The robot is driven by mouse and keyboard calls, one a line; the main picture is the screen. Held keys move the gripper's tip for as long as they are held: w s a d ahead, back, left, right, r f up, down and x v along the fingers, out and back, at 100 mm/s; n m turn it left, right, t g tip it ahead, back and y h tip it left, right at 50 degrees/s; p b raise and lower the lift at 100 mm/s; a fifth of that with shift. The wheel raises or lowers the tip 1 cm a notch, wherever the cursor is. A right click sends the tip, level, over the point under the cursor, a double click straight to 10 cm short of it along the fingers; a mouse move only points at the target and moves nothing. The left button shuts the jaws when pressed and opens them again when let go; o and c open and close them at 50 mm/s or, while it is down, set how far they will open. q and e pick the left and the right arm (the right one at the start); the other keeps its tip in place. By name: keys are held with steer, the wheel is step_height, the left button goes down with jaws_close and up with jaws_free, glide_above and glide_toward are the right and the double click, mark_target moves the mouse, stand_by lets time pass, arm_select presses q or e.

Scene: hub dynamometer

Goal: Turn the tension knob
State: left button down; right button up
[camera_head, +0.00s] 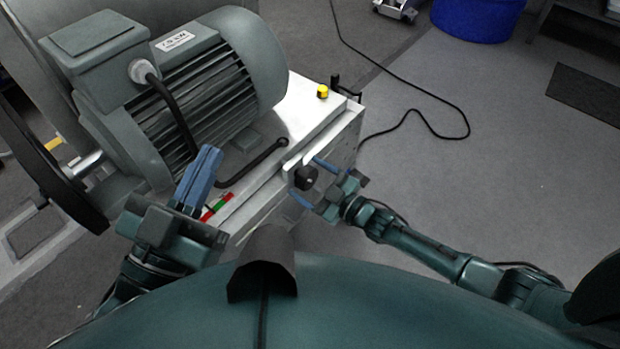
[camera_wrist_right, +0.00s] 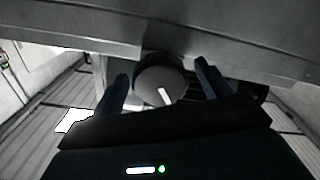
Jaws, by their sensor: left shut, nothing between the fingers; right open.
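The tension knob (camera_head: 306,177) is a round black knob on the front face of the machine's bench. In the right wrist view the knob (camera_wrist_right: 160,80) shows a white mark on its face. My right gripper (camera_head: 307,181) is open, with one blue finger on each side of the knob. In the right wrist view its fingers (camera_wrist_right: 163,82) flank the knob; I cannot tell whether they touch it. My left gripper (camera_head: 209,150) is shut and empty, raised in front of the motor at the left of the bench.
A large grey motor (camera_head: 205,85) stands on the metal bench (camera_head: 305,105). A black cable (camera_head: 420,112) lies on the open grey floor to the right. A blue bin (camera_head: 478,18) stands at the back.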

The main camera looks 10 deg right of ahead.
steer(key=p+v, duration=0.2)
steer(key=v, duration=0.2)
steer(key=shift+s+d+r, duration=0.15)
steer(key=shift+s+d, duration=0.15)
arm_select(q)
steer(key=shift+s+a+f+n+g+y+p, duration=0.15)
steer(key=shift+s+f+n+g+y+p, duration=0.25)
steer(key=shift+f+y+p, duration=0.45)
arm_select(e)
glide_toward(312, 181)
steer(key=v, duration=0.2)
steer(key=shift+s+d, duration=0.2)
steer(key=shift+s, duration=0.05)
arm_select(q)
steer(key=shift+f, duration=0.1)
arm_select(e)
steer(key=shift+a+r, duration=0.1)
